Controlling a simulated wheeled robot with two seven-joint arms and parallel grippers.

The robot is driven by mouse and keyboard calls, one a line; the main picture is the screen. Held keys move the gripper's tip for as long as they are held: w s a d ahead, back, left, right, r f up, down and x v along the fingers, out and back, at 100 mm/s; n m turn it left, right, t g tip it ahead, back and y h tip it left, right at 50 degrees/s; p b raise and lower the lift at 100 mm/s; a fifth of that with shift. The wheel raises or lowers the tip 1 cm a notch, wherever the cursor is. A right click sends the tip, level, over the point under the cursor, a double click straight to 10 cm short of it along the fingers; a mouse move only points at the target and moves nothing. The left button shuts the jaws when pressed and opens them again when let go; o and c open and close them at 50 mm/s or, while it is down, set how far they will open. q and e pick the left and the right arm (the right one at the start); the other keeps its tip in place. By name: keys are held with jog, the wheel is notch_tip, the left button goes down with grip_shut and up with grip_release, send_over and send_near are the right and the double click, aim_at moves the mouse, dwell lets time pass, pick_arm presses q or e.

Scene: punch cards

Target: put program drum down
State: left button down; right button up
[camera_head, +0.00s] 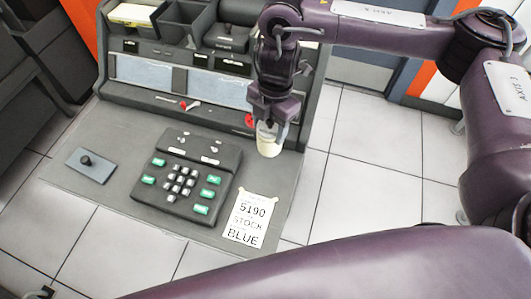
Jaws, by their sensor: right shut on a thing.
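The program drum (269,147) is a small cream cylinder, roughly upright, at the right side of the grey keypunch desk. My right gripper (270,124) is shut on its upper end from above, and the fingers hide part of its top. The drum's lower end is over or on the desk near its right edge; I cannot tell whether it touches. My left gripper is not in view.
A keypad unit (187,177) with green keys stands mid-desk. A printed card (251,219) lies at the front right. A plate with a black knob (91,166) is at left. The upright panel (180,78) rises behind. Bare desk (125,130) shows at left.

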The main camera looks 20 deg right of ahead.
jog(key=shift+f+b, duration=1.2)
jog(key=shift+f, duration=4.95)
jog(key=o, duration=1.2)
jog(key=shift+f, duration=0.15)
jog(key=r, duration=0.4)
jog(key=r+p, duration=0.1)
jog(key=r, duration=0.3)
jog(key=d+r+p, duration=0.1)
jog(key=r, duration=0.3)
jog(key=shift+w+d+r, duration=0.1)
jog(key=shift+w+r, duration=0.05)
jog(key=shift+w, duration=0.15)
